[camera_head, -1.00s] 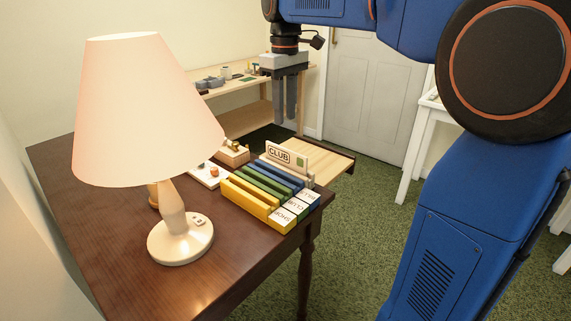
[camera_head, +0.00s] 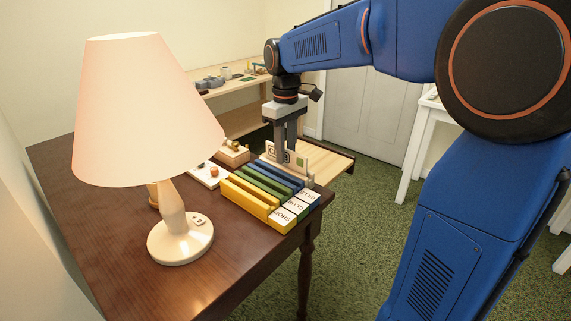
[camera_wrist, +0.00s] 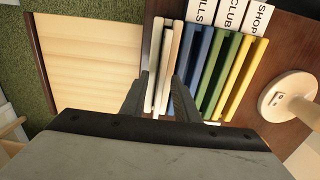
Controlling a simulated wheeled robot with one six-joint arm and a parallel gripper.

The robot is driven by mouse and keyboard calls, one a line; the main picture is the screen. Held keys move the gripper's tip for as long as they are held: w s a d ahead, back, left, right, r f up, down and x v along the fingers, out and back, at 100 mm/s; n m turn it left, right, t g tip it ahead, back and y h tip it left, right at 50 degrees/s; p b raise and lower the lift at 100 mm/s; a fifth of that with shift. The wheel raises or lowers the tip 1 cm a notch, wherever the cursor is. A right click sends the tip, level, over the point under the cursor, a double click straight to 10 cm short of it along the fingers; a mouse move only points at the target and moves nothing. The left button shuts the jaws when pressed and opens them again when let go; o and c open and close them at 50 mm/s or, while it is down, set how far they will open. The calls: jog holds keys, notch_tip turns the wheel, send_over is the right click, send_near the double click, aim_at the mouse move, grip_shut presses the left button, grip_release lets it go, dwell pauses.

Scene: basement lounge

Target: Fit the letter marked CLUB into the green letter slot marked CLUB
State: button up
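The cream letter marked CLUB (camera_head: 300,162) stands upright in a pale holder (camera_head: 310,182) beside the slots. My gripper (camera_head: 285,160) is over it, fingers pointing down and partly hiding its lettering. In the wrist view the fingers (camera_wrist: 162,88) are apart, one on each side of the letter (camera_wrist: 163,65); I cannot tell whether they touch it. The green slot (camera_head: 266,186) has a white CLUB label (camera_head: 297,206) at its front end. It lies between the blue and yellow slots, and the wrist view shows it too (camera_wrist: 211,80).
The blue slot (camera_wrist: 193,70) is nearest the letter; the yellow slot (camera_head: 247,197) with a SHOP label is on the far side. A lamp (camera_head: 180,236) stands left on the dark table (camera_head: 120,245). A light wooden tray (camera_head: 328,162) lies beyond the holder.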

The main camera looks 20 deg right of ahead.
jog(key=shift+f, duration=0.15)
grip_shut()
